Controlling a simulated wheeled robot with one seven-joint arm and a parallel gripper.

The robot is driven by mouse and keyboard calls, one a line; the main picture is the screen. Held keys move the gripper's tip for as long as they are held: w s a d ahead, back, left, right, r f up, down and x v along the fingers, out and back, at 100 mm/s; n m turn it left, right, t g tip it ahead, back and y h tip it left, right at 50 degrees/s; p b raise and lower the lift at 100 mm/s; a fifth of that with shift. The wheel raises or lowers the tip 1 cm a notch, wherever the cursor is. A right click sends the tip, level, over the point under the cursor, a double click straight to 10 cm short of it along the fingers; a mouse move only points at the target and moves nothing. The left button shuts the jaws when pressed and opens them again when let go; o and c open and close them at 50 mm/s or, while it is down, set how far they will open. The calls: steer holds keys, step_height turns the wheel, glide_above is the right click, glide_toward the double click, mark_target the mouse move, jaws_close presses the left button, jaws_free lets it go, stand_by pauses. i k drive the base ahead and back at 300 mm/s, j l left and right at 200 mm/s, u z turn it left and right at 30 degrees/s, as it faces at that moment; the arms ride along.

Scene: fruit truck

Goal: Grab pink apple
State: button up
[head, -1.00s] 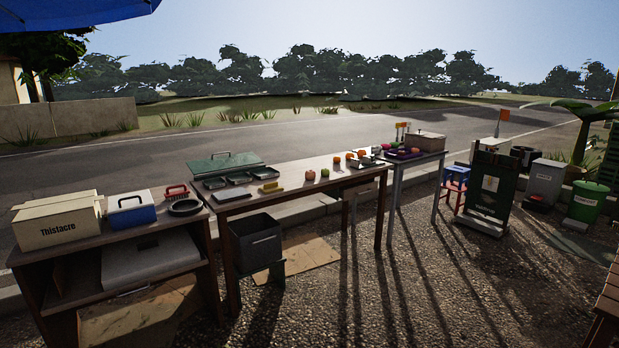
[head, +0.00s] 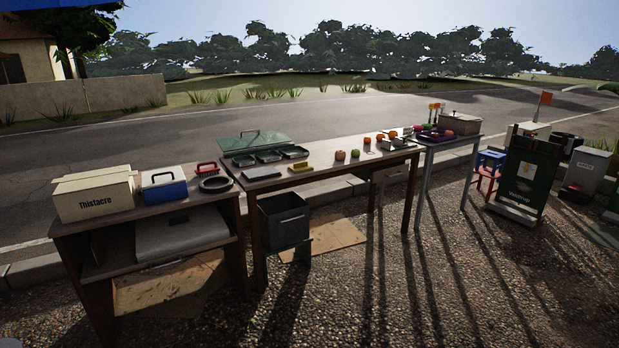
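Several small round fruits stand on the long wooden table in the head view. A reddish-orange fruit (head: 340,155) and a green fruit (head: 355,153) sit side by side near the table's middle. Several orange fruits (head: 381,138) sit farther right, by a grey tray (head: 394,145). At this distance I cannot tell which fruit, if any, is the pink apple. My gripper is not in view.
The long wooden table (head: 314,182) adjoins a lower wooden stand (head: 150,221) at left. A smaller table with a purple tray (head: 436,136) adjoins at right. A dark bin (head: 284,221) sits underneath. Gravel ground (head: 400,300) in front is clear.

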mark_target(339, 155)
steer(key=i+j+u, duration=0.15)
steer(key=i, duration=0.35)
steer(key=i+j+u, duration=0.2)
steer(key=i, duration=0.3)
steer(key=i+j+u, duration=0.15)
steer(key=i, duration=0.35)
steer(key=i+z, duration=0.15)
steer(key=i, duration=0.5)
steer(key=i+z, duration=0.2)
steer(key=i, duration=0.45)
steer(key=i+j+z, duration=0.15)
steer(key=i, duration=0.5)
steer(key=i+j+z, duration=0.45)
steer(key=i, duration=0.25)
steer(key=i+j+z, duration=0.4)
steer(key=i, duration=0.3)
steer(key=j, duration=0.1)
